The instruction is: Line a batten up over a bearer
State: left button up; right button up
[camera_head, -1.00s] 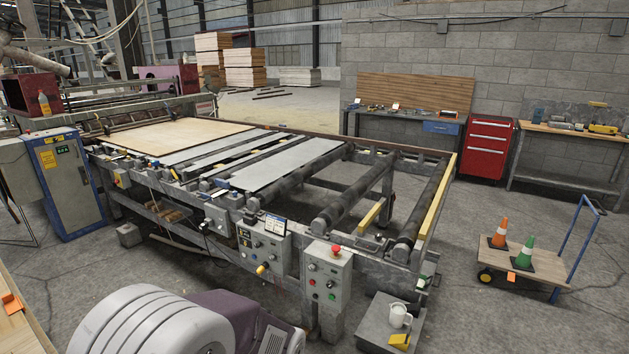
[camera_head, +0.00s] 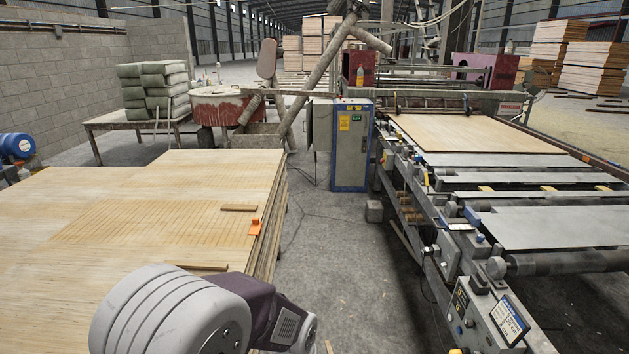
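A large veneer stack (camera_head: 130,190) fills the left side, its right side face in view. On its top, near the right edge, lies a short brown wooden batten (camera_head: 239,208). A second batten (camera_head: 202,267) lies nearer to me, partly hidden behind my arm. An orange piece (camera_head: 255,227) sits at the stack's right edge, between the two battens. A small bit of pale wood (camera_head: 328,346) shows low at the bottom edge of the picture; I cannot tell if it is a bearer end. No other bearer can be made out.
A roller line (camera_head: 540,226) with a control box (camera_head: 492,318) runs along the right. A blue and grey cabinet (camera_head: 352,147) stands ahead. A table with stacked sacks (camera_head: 153,90) is behind the veneer stack. Clear concrete floor (camera_head: 335,235) lies between stack and line.

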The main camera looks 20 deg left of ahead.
aim_at(195, 265)
jog(key=i+j+u, duration=0.15)
jog(key=i+u, duration=0.65)
jog(key=i+l+u, duration=0.2)
jog(key=i+u, duration=0.15)
jog(key=i, duration=0.2)
jog(key=i+l+u, duration=0.25)
jog(key=i+u, duration=0.15)
jog(key=i+l+u, duration=0.4)
jog(key=i+l, duration=0.15)
jog(key=i, duration=0.25)
jog(key=i+l+u, duration=0.1)
jog(key=i, duration=0.3)
